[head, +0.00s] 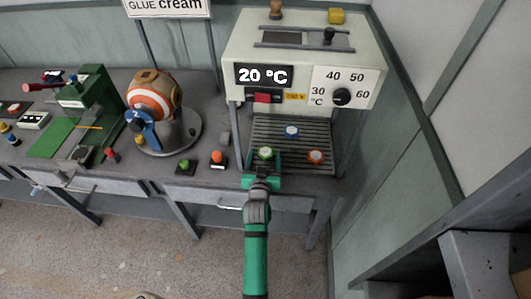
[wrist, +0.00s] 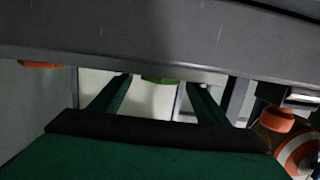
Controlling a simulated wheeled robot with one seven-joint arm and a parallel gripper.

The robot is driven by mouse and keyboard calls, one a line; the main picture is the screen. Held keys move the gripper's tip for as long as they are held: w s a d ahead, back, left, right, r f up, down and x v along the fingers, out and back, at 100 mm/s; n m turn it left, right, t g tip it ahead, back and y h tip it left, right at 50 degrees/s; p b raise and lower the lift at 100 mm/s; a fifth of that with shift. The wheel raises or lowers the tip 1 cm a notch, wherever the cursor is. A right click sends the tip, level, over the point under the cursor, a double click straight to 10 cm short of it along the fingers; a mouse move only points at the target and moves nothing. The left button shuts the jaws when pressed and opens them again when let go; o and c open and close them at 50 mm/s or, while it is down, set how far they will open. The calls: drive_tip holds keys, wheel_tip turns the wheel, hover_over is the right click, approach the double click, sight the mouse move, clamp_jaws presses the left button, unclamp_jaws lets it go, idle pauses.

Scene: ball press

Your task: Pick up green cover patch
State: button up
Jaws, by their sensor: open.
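The green cover patch (head: 265,153) lies at the front of the slatted rack under the heating machine, with a pale mark on top. My gripper (head: 262,170) is at the rack's front edge, open, with its green fingers on either side of the patch. In the wrist view a green edge of the patch (wrist: 158,79) shows between the two spread fingers (wrist: 157,92), partly hidden by a dark grey bar. I cannot tell whether the fingers touch it.
A blue patch (head: 291,132) lies behind and an orange patch (head: 315,156) to the right on the rack (head: 262,125). The machine (head: 300,60) overhangs the rack. The striped ball (head: 153,97) and green and orange buttons stand to the left.

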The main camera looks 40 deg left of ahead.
drive_tip(key=c, duration=1.1)
drive_tip(key=shift+r, duration=0.1)
